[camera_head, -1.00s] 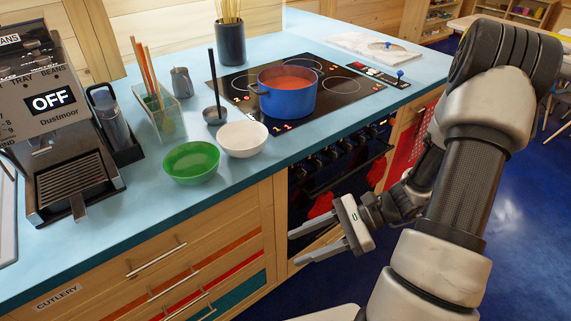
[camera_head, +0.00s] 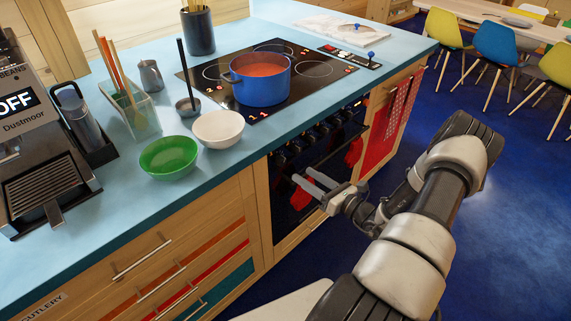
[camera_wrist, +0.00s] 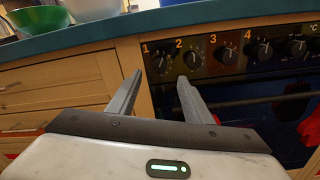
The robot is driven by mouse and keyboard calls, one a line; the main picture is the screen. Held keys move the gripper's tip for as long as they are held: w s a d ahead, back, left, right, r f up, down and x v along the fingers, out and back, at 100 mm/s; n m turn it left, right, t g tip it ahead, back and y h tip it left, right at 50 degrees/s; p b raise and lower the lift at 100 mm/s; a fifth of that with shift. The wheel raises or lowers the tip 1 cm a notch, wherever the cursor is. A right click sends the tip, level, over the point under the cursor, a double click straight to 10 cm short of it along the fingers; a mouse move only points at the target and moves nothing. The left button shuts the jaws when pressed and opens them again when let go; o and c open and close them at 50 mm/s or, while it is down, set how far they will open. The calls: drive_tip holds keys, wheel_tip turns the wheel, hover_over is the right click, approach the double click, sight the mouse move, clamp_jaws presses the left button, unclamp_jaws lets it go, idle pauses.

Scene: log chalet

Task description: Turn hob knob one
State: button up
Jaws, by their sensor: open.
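Hob knob one (camera_wrist: 160,63) is a dark round knob under an orange "1" at the left end of the oven's front panel, seen in the wrist view. Knob two (camera_wrist: 193,60) sits just right of it. My gripper (camera_wrist: 160,77) is open and empty, its two fingers pointing at the panel. In the picture, knob one lies between the fingertips, and the right fingertip shows just below knob two. I cannot tell whether the fingers touch anything. In the head view my gripper (camera_head: 306,177) is in front of the oven, below the counter edge.
Further knobs (camera_wrist: 262,50) continue to the right along the panel. The oven handle (camera_head: 335,152) runs below the knobs. A blue pot (camera_head: 262,90) stands on the black hob (camera_head: 310,85). White (camera_head: 218,128) and green (camera_head: 169,157) bowls stand near the counter edge.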

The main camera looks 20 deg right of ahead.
sight(283, 162)
drive_tip(key=x, duration=0.9)
drive_tip(key=shift+w+a, duration=0.1)
drive_tip(key=shift+w, duration=0.15)
drive_tip(key=c, duration=1.1)
drive_tip(key=shift+o, duration=0.2)
drive_tip(key=shift+a+n+b, duration=0.1)
drive_tip(key=shift+n+b, duration=0.5)
drive_tip(key=shift+n, duration=2.3)
drive_tip(key=o, duration=1.1)
drive_tip(key=shift+c, duration=0.2)
